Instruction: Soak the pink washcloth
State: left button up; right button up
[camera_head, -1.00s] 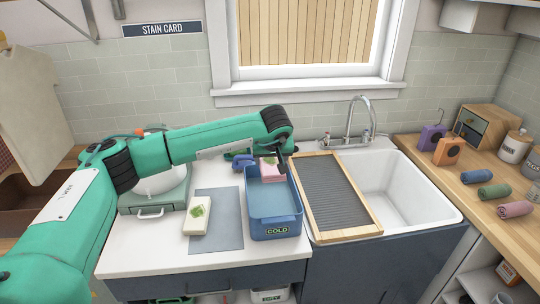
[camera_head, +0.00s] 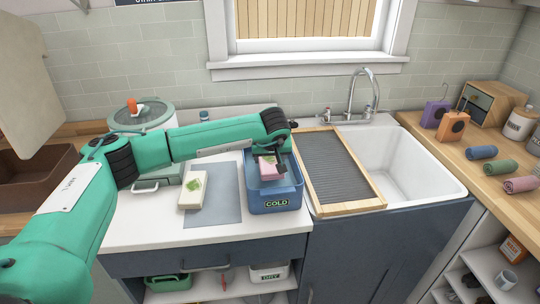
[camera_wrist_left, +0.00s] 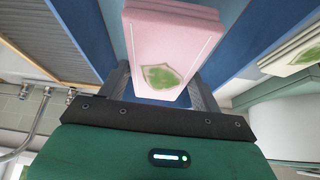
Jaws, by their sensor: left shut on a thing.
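The pink washcloth (camera_head: 268,170) is folded and carries a green stain. It is at the blue basin labelled COLD (camera_head: 274,202), within its rim in the head view. My left gripper (camera_head: 277,165) is shut on the washcloth; in the left wrist view the pink cloth (camera_wrist_left: 172,45) sits between the two fingers, with blue basin walls beyond on both sides. I cannot tell whether the cloth touches the water. My right gripper is out of view.
A white folded cloth with a green stain (camera_head: 193,190) lies on a grey mat (camera_head: 226,215) left of the basin. A wood-framed washboard (camera_head: 334,168) and white sink (camera_head: 410,180) stand to the right. Rolled cloths (camera_head: 500,167) lie on the right counter.

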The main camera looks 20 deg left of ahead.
pick_arm(q)
jog(key=o, duration=1.1)
jog(key=shift+c, duration=0.2)
jog(key=shift+r+p, duration=1.9)
jog(key=shift+r, duration=2.1)
